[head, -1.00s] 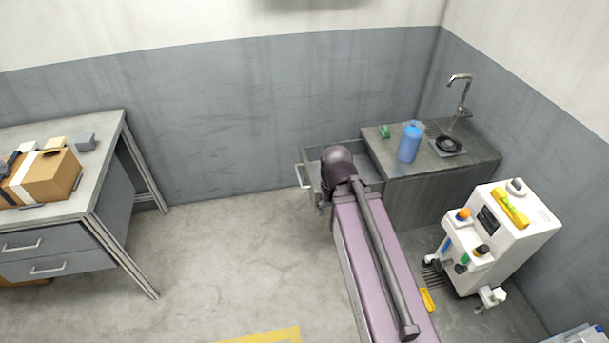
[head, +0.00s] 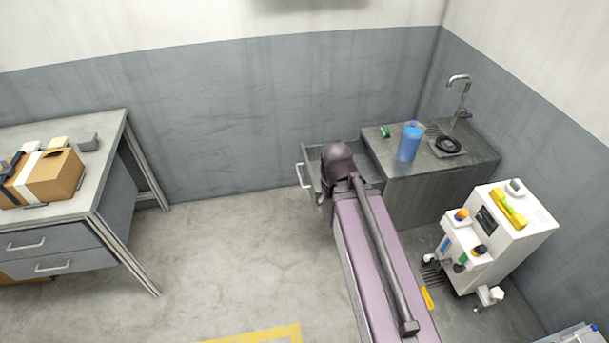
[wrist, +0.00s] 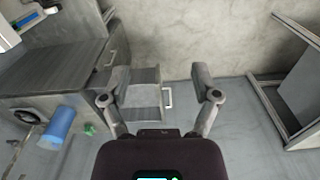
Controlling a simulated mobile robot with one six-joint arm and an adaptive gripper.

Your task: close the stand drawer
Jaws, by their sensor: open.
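The grey stand (head: 420,198) has its drawer (head: 320,149) pulled out on its left side, with a pale bar handle (head: 301,175) at the outer end. In the wrist view the open drawer (wrist: 142,98) and its handle (wrist: 168,97) show between the fingers of my gripper (wrist: 160,80). The fingers are spread wide and hold nothing. I cannot tell how far they are from the handle. In the head view my arm covers part of the drawer and hides most of the gripper.
On the stand are a blue bottle (head: 409,144), a small green item (head: 385,132), a black reel (head: 449,144) and a tap (head: 460,92). A white machine (head: 520,230) stands at the right. A desk (head: 88,203) with boxes is at the left. Floor between desk and stand is clear.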

